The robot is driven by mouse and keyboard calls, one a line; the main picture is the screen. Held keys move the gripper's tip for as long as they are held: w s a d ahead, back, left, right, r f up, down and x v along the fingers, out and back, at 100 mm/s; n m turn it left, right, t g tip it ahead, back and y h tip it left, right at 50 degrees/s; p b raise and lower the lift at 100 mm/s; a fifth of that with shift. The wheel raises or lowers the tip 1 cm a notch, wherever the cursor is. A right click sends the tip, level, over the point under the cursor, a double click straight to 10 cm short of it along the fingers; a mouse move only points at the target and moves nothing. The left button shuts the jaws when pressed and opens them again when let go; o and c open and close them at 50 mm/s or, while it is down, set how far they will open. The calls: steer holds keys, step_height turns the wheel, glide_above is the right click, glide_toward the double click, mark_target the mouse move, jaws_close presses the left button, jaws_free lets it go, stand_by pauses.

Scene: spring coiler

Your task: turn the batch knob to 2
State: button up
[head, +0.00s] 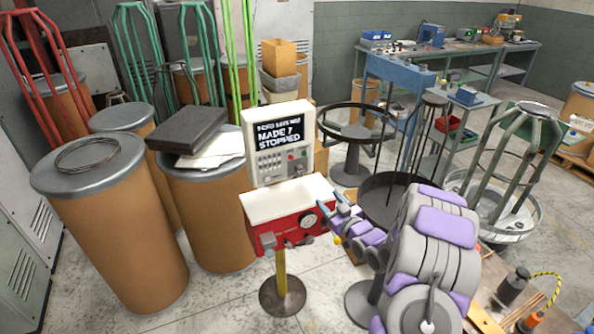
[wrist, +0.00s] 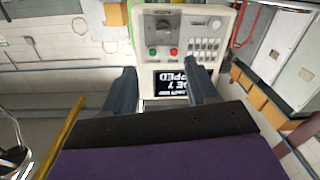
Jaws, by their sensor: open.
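The spring coiler (head: 282,190) has a white upper panel with a lit screen (head: 279,133) reading "MADE 7 STOPPED". In the wrist view, that panel (wrist: 140,20) appears upside down. My gripper (head: 331,203) is open and empty, at the right of the red lower box. Its fingers (wrist: 162,72) frame the screen in the wrist view.
The red box (head: 290,228) carries a gauge and small controls on a yellow post. Fibre drums (head: 110,220) stand close on the left. A round wire stand (head: 350,135) is behind my arm. A workbench (head: 500,285) is at the lower right. Floor shows in front of the drums.

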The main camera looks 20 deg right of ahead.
mark_target(302, 172)
steer(key=w+a+b, duration=0.2)
steer(key=w+b, duration=0.1)
steer(key=w, duration=1.4)
steer(key=c, duration=1)
